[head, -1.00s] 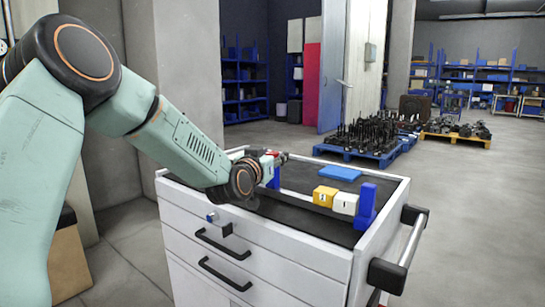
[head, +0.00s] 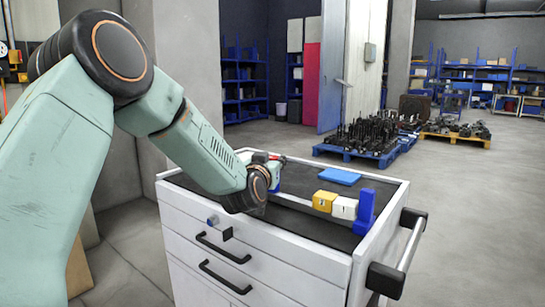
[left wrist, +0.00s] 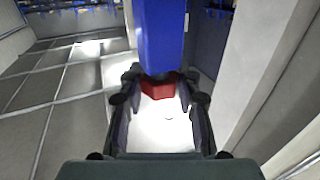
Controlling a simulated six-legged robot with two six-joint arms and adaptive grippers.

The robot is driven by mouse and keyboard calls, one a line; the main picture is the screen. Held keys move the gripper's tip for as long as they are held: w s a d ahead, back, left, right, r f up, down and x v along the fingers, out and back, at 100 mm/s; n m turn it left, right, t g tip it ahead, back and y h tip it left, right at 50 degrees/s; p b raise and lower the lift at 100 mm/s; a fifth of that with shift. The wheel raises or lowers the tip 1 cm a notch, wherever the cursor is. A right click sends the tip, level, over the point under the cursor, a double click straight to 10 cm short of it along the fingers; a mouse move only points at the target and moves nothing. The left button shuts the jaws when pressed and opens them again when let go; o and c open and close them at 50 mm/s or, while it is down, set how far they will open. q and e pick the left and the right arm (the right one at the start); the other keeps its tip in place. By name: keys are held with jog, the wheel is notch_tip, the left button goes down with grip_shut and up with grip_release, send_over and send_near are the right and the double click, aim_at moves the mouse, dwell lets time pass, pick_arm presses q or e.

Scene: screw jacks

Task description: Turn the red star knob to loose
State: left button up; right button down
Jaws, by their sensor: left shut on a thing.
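The red star knob (left wrist: 158,86) shows between the fingers of my left gripper (left wrist: 160,98) in the left wrist view. The gripper is shut on it. A blue upright post (left wrist: 160,35) stands just beyond the knob. A bright white surface (left wrist: 165,125) lies between the fingers. My right gripper is out of view.
On the dark top of the white drawer cart (head: 290,250), a yellow block (head: 324,201), a white block (head: 344,208) and a blue bracket (head: 366,210) stand at the right. A flat blue piece (head: 339,177) lies behind. The mat's middle is clear.

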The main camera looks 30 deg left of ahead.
pick_arm(q)
jog(key=n+g+y+p, duration=0.2)
jog(key=n+y+p, duration=0.1)
jog(key=y, duration=0.1)
jog(key=n+g+y+p, duration=0.3)
jog(key=y, duration=0.1)
jog(key=shift+d+r+g+p, duration=0.1)
jog(key=shift+r+g+p, duration=0.1)
jog(key=shift+g+p, duration=0.15)
jog(key=shift+f+n+g+y+p, duration=0.1)
jog(key=shift+n+g+y+p, duration=0.35)
jog(key=shift+n+g+y, duration=1.15)
jog(key=shift+n+g, duration=0.5)
jog(key=shift+g, duration=0.45)
jog(key=shift+g+p, duration=0.3)
jog(key=o, duration=1.2)
jog(key=v, duration=1.2)
jog(key=shift+f, duration=0.15)
